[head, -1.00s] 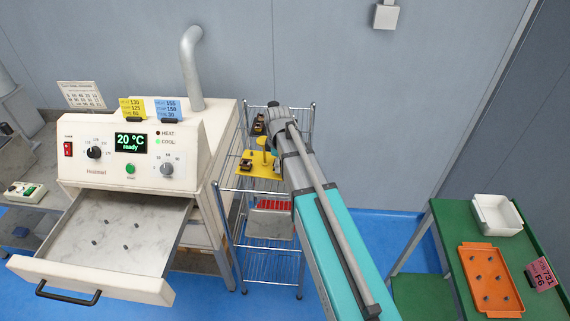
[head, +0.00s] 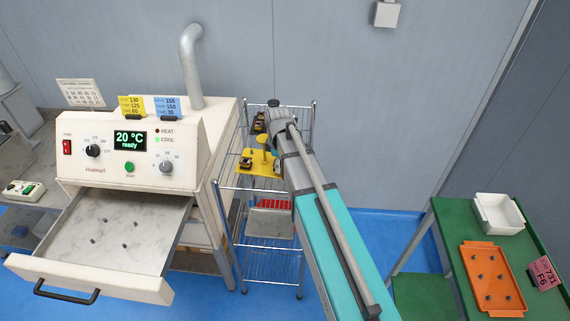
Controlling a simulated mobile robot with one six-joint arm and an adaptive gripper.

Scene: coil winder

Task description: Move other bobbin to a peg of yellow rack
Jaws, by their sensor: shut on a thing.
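The yellow rack (head: 262,172) stands on a shelf of the wire shelving, with an upright yellow post and disc near its middle. One dark and copper bobbin (head: 246,163) sits at its left side. My gripper (head: 279,163) points down at the right part of the yellow rack, and my arm hides most of it. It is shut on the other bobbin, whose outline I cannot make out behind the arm. I cannot tell whether that bobbin touches a peg.
More dark parts (head: 259,123) stand behind the yellow rack. The wire shelving (head: 313,130) has posts close around my arm. The heater (head: 130,150) is at left with its drawer (head: 120,240) pulled out. A green table (head: 445,235) at right holds an orange tray (head: 492,303) and a white bin (head: 500,225).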

